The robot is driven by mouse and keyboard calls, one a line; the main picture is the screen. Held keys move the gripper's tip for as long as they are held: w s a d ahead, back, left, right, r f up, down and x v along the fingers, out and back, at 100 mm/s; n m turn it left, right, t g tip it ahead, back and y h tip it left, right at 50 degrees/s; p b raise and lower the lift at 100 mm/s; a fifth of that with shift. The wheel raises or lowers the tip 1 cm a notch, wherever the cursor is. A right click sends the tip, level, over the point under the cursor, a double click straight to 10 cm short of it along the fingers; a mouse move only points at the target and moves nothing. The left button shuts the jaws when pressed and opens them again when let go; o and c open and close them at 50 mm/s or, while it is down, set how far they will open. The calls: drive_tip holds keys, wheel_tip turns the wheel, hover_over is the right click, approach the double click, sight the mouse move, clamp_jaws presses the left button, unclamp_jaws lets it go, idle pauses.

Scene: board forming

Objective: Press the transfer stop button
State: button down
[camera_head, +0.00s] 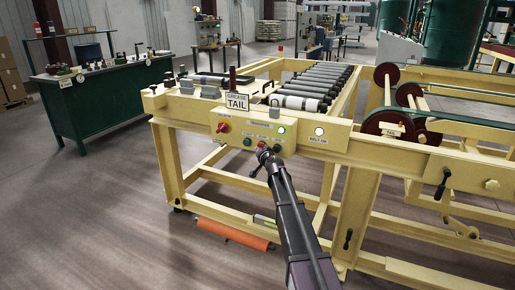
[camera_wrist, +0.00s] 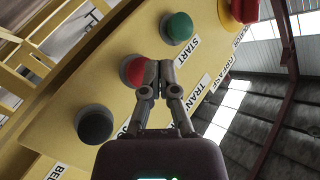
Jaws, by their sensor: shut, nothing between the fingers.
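The red button (camera_wrist: 131,70) sits on the yellow panel in the wrist view, between the green button (camera_wrist: 179,27) labelled START and a black button (camera_wrist: 95,124). My gripper (camera_wrist: 153,76) is shut and empty. Its fingertips overlap the red button's right edge in the wrist view; I cannot tell whether they touch it. The red button's own label is mostly hidden behind my fingers. In the head view my gripper (camera_head: 263,153) is at the panel, just in front of the red button, which is largely covered there. The green button (camera_head: 247,141) shows to its left.
A red emergency knob on a yellow base (camera_wrist: 243,9) sits beyond the green button. A lit white lamp (camera_head: 319,132) marked BELT ON is right of the buttons. A GREASE TAIL sign (camera_head: 237,101) stands above the panel. A green workbench (camera_head: 100,97) stands left, across open floor.

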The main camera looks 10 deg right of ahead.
drive_tip(key=shift+w+d, duration=0.55)
drive_tip(key=shift+w, duration=0.15)
idle(1.7)
drive_tip(key=shift+s, duration=0.1)
drive_tip(key=shift+s+a, duration=0.55)
drive_tip(key=shift+s, duration=0.15)
idle(0.4)
drive_tip(key=s+a, duration=0.2)
drive_tip(key=s, duration=0.1)
drive_tip(key=s+a, duration=0.1)
drive_tip(key=shift+s+a, duration=0.25)
drive_tip(key=shift+s, duration=0.15)
idle(0.8)
